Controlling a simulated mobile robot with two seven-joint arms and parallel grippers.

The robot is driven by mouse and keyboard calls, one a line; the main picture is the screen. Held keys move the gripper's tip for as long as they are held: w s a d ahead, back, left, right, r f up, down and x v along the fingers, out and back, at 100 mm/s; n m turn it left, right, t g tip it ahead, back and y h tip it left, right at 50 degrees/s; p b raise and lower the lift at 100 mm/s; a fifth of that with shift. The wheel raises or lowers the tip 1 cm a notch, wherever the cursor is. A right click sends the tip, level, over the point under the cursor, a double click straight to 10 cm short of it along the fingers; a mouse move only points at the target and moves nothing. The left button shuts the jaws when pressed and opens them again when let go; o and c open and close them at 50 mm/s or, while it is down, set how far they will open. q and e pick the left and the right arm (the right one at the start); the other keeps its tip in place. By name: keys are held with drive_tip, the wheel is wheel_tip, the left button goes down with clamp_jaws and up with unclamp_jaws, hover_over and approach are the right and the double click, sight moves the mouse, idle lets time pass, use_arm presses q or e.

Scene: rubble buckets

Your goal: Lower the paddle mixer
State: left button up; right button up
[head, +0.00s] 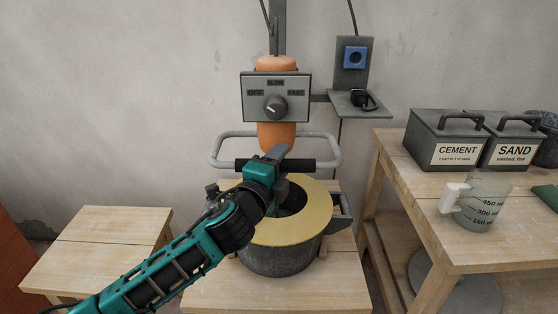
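The paddle mixer has an orange body (276,136) and a grey control box (250,110) with a knob between OFF, SLOW and FAST. It hangs on a vertical rail. Its grey loop handle (334,149) has a black crossbar (304,164). My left gripper (280,167) is at the middle of this crossbar, its fingers around or against it; whether they are closed on it cannot be told. Below stands a dark bucket (278,261) with a yellow ring lid (312,215). The paddle is mostly hidden behind my gripper. My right gripper is out of view.
The bucket stands on a low wooden table (345,285). A wooden bench (95,245) is at left. The right table (425,205) holds cement (440,128) and sand (505,155) boxes and a measuring jug (488,208). A black plug (360,98) lies below a blue socket (355,56).

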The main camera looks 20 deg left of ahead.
use_arm(q)
drive_tip(key=shift+o, duration=1.1)
drive_tip(key=shift+f, duration=0.15)
drive_tip(key=shift+s, duration=0.1)
drive_tip(key=s+a+p, duration=0.1)
drive_tip(key=s, duration=1.1)
drive_tip(key=shift+s+a, duration=0.25)
drive_tip(key=shift+s, duration=0.05)
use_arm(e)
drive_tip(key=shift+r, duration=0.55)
